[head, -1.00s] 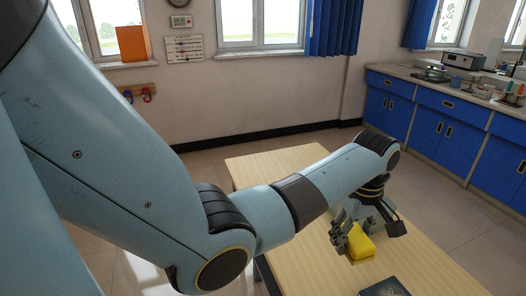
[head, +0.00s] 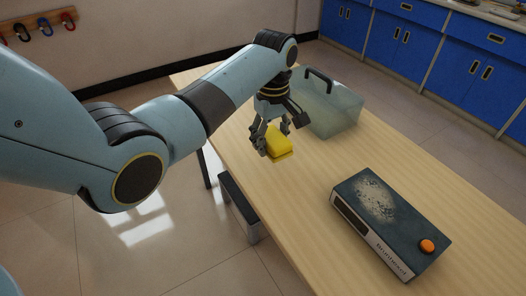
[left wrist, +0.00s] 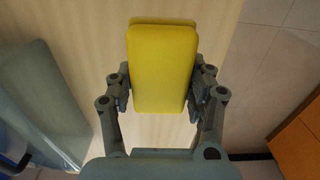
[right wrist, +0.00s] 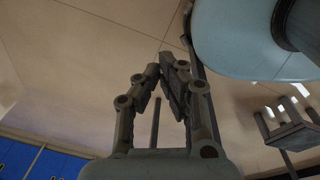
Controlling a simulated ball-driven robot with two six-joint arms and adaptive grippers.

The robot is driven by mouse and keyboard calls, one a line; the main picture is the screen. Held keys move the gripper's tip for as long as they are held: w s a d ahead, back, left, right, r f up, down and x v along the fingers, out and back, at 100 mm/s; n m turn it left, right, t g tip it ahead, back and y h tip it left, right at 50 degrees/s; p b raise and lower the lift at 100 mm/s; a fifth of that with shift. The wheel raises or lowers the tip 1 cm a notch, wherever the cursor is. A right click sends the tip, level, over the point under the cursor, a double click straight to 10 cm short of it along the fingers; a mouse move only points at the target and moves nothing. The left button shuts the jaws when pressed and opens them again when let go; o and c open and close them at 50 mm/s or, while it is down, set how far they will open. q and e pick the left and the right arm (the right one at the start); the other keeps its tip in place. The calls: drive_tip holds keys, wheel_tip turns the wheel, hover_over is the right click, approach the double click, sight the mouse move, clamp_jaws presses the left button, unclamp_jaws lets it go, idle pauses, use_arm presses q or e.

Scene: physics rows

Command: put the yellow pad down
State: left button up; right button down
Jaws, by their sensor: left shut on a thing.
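The yellow pad (head: 279,145) is in my left gripper (head: 274,140), over the wooden table (head: 400,170) near its left edge. In the left wrist view the pad (left wrist: 162,70) lies lengthwise between the two fingers (left wrist: 160,92), which press its sides. I cannot tell whether its underside touches the table. My right gripper (right wrist: 163,70) shows only in the right wrist view. Its fingertips are together and hold nothing, with floor behind them.
A translucent grey-green bin (head: 335,118) with a dark handle stands just beyond the pad. A dark box (head: 385,222) with an orange button and a pale dusty patch on top lies nearer. Bare tabletop separates the pad and this box. Blue cabinets (head: 396,40) line the wall.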

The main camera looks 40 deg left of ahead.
sight(264, 158)
use_arm(q)
drive_tip(key=shift+a+f, duration=0.35)
drive_tip(key=shift+a, duration=0.2)
drive_tip(key=shift+a+f, duration=0.3)
drive_tip(key=shift+a, duration=0.2)
drive_tip(key=shift+a+f, duration=0.1)
drive_tip(key=shift+f, duration=0.2)
wheel_tip(264, 158, down, 4)
drive_tip(key=shift+r+b, duration=0.2)
drive_tip(key=shift+b, duration=0.45)
use_arm(e)
drive_tip(key=shift+s+a+f, duration=0.25)
drive_tip(key=shift+a+f, duration=0.15)
drive_tip(key=shift+f, duration=0.3)
use_arm(q)
drive_tip(key=shift+s, duration=0.1)
use_arm(e)
drive_tip(key=shift+d, duration=0.15)
use_arm(q)
drive_tip(key=o, duration=1.1)
use_arm(e)
drive_tip(key=shift+d, duration=0.15)
